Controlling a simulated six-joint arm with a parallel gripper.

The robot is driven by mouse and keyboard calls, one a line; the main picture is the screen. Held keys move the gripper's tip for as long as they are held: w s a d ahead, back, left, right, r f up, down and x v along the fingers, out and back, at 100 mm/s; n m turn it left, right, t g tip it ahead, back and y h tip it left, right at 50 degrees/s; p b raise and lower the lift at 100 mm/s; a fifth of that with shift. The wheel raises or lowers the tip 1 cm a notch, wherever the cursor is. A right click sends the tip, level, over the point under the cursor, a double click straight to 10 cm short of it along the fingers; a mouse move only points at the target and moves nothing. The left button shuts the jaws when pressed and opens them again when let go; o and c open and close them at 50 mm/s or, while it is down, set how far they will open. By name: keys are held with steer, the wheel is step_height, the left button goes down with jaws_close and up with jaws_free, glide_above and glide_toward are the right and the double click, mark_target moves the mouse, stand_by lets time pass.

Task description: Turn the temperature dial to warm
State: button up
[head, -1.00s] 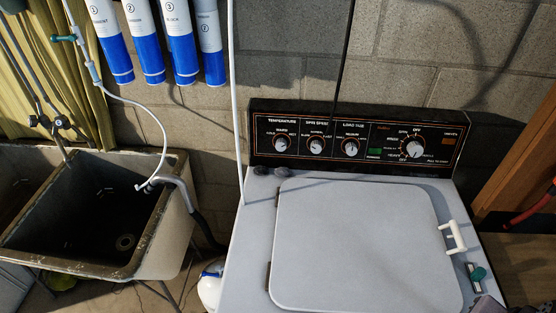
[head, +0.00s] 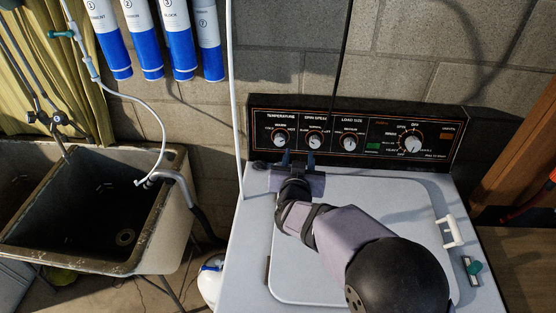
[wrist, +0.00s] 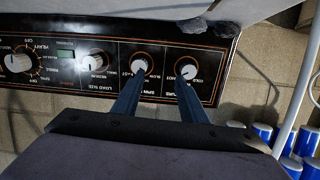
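The temperature dial (head: 281,136) is the leftmost round white-and-black knob on the washer's black control panel. In the wrist view the panel appears upside down, and the temperature dial (wrist: 188,69) is the rightmost knob. I cannot clearly tell its setting. My gripper (head: 298,158) is just in front of the panel, below the temperature and spin speed dials. In the wrist view my gripper (wrist: 160,82) is open and empty. One finger is near the temperature dial, the other near the spin speed dial (wrist: 141,63). I cannot tell whether either finger touches.
The load size dial (head: 349,141) and the larger timer dial (head: 411,140) are to the right. The closed washer lid (head: 390,205) lies below my arm. A white pipe (head: 235,100) runs beside the panel's left end, and a sink (head: 170,240) stands at left.

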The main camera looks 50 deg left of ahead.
glide_toward(279, 142)
steer(key=shift+w+d+f+n+y, duration=0.1)
steer(key=shift+d+f+n+y, duration=0.05)
steer(key=shift+f+n+y, duration=0.25)
steer(key=b+x, duration=0.1)
steer(key=x, duration=0.8)
steer(key=shift+w+r, duration=0.1)
steer(key=shift+c, duration=0.3)
steer(key=c, duration=0.5)
